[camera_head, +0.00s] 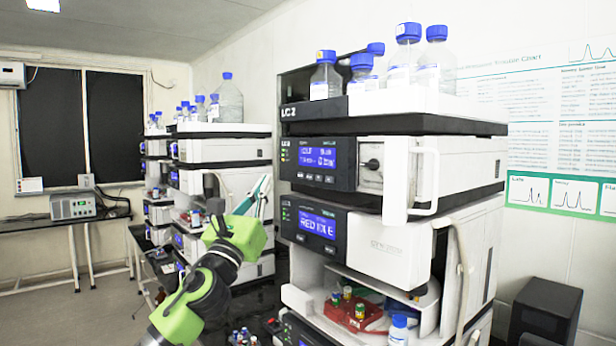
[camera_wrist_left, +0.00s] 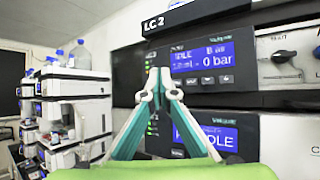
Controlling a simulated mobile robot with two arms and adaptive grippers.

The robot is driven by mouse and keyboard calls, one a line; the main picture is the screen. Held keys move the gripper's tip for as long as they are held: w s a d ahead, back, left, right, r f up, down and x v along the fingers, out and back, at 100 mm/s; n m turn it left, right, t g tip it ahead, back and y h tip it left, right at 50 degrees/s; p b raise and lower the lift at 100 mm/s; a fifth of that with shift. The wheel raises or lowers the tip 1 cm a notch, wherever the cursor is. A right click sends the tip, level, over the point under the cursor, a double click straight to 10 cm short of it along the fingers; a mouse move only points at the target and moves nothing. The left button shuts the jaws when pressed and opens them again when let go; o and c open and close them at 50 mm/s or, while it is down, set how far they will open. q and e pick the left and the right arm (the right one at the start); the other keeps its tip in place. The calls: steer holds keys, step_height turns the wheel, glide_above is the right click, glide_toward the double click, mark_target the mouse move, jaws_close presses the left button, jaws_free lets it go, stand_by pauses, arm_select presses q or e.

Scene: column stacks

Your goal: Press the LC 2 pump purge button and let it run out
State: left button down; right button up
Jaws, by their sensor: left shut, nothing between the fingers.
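The LC 2 stack carries a pump module with a lit blue display (camera_head: 322,157), which also shows in the left wrist view (camera_wrist_left: 203,57), reading IDLE and 0 bar. A row of small dark buttons (camera_head: 314,178) sits under this display; the row also shows in the left wrist view (camera_wrist_left: 207,80). Their labels are too small to read, so I cannot tell which is purge. My left gripper (camera_head: 267,178) has its teal and white fingers shut and empty, tips together (camera_wrist_left: 160,72). In the wrist view the tips overlap the panel just left of the display; they appear apart from the buttons. My right gripper is not in view.
A second module display (camera_head: 318,224) sits just below. Solvent bottles (camera_head: 325,76) stand on top of the LC 2 stack. A white tube handle (camera_head: 428,180) sticks out right. Another stack (camera_head: 222,150) stands behind left. A red vial tray (camera_head: 352,312) is low in front.

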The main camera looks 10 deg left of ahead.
mark_target(310, 177)
arm_select(q)
steer(key=shift+s+r, duration=0.15)
steer(key=shift+r, duration=0.15)
steer(key=shift+w+d+b, duration=0.6)
steer(key=shift+w+d, duration=0.3)
steer(key=shift+w, duration=0.3)
steer(key=shift+w+d+b, duration=0.6)
steer(key=shift+w+d, duration=0.3)
steer(key=shift+w, duration=0.25)
steer(key=shift+w+d+b, duration=0.6)
steer(key=shift+w+d, duration=0.3)
steer(key=shift+w, duration=0.3)
steer(key=shift+d, duration=0.1)
steer(key=shift+w+d, duration=0.2)
steer(key=shift+w, duration=0.1)
